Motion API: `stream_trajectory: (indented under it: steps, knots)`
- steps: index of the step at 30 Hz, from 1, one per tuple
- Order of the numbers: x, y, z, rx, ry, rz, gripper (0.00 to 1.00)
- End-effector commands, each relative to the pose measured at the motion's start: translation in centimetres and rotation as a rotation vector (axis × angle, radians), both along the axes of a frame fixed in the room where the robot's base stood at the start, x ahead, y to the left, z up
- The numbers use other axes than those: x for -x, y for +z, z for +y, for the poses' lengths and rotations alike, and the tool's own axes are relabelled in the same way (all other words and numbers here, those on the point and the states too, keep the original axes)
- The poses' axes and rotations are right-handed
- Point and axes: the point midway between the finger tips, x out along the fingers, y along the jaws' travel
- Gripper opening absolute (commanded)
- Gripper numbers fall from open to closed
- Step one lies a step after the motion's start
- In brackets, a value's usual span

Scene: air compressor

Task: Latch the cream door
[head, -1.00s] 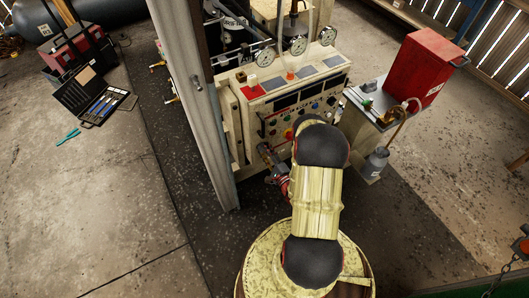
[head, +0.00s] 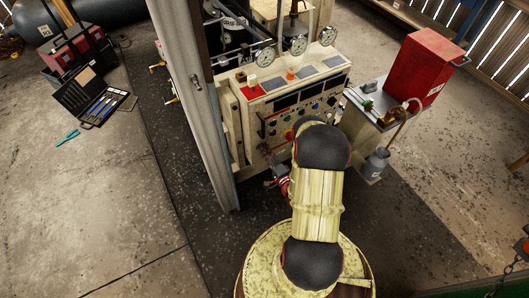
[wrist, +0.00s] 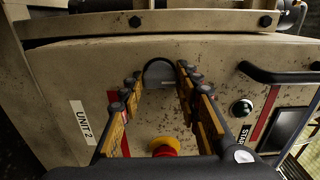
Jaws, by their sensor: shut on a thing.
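The cream door (wrist: 225,60) is a worn, speckled panel filling much of the wrist view, with a "UNIT 2" label at left. It appears to belong to the cream machine (head: 252,120) in the head view. A grey, rounded latch-like piece (wrist: 159,73) stands at the door's upper middle. My gripper (wrist: 157,80) has its two orange-and-black fingers on either side of this piece, shut on it. In the head view, my arm hides most of the gripper and the lower front of the machine. Whether the latch is engaged cannot be told.
A red stop button on a yellow base (wrist: 163,147) sits low between my fingers. A grey post (head: 200,90) stands left of the machine; a red box (head: 425,68) is at right.

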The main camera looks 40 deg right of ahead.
Motion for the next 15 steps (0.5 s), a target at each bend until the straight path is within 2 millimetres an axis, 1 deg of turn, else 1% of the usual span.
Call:
stream_trajectory:
  steps: [6, 7, 15]
  knots:
    - [0.07, -0.15, 0.12, -0.002, 0.001, 0.003, 0.08]
    - [0.07, -0.15, 0.12, -0.002, 0.001, 0.003, 0.34]
    - [0.04, -0.08, 0.06, -0.001, 0.000, 0.002, 0.49]
